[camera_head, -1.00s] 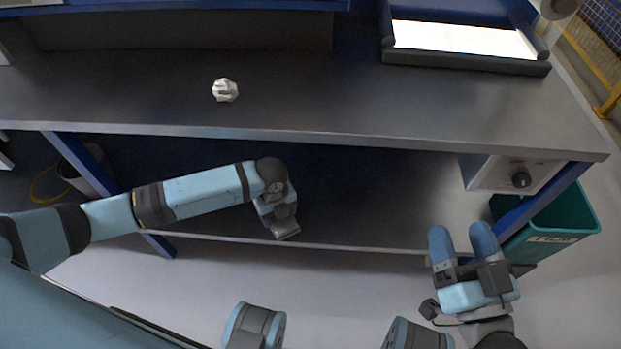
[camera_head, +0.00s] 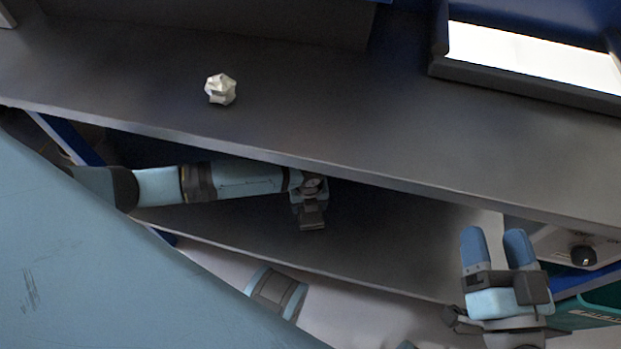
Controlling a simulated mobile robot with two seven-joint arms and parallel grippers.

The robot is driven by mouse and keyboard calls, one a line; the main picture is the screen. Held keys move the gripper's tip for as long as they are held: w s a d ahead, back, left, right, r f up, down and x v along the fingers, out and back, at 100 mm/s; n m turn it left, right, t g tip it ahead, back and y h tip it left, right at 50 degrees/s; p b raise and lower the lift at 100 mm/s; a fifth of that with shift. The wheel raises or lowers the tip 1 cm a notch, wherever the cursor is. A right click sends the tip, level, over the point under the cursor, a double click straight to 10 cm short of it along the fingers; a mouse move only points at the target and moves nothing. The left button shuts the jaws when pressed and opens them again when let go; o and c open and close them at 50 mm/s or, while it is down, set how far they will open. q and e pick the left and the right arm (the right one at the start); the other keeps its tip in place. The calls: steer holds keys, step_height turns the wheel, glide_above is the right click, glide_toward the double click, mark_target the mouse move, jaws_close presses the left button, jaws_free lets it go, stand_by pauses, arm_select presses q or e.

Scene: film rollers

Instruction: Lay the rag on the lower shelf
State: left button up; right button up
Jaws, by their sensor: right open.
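The lower shelf (camera_head: 390,250) is a dark, bare surface under the worktop. My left arm reaches in under the worktop's front edge, and my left gripper (camera_head: 312,222) points down over the lower shelf. Its fingers are small and dark, so I cannot tell if they are open or hold anything. My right gripper (camera_head: 494,247) has two blue fingers spread apart with nothing between them, in front of the shelf's right end. No rag is clear to see.
The grey worktop (camera_head: 330,120) overhangs the shelf. A dark-framed light panel (camera_head: 530,58) stands on it at the right. A control box with a black knob (camera_head: 582,255) hangs below at the right, above a teal bin (camera_head: 600,312). The worktop's middle is clear.

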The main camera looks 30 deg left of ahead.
arm_select(q)
step_height(320, 180, down, 4)
steer(key=shift+f+b, duration=0.1)
steer(key=shift+b, duration=0.8)
arm_select(e)
step_height(320, 180, down, 3)
steer(key=shift+w+a+r+g, duration=0.1)
steer(key=shift+g, duration=0.6)
arm_select(q)
steer(key=o, duration=0.9)
step_height(320, 180, up, 11)
steer(key=p, duration=0.4)
steer(key=shift+w+p, duration=0.1)
steer(key=shift+p, duration=0.25)
steer(key=shift+r, duration=0.65)
arm_select(e)
step_height(320, 180, up, 6)
steer(key=t, duration=0.2)
steer(key=shift+s+d+r+t, duration=0.2)
steer(key=shift+d+t, duration=0.15)
steer(key=shift+t, duration=0.05)
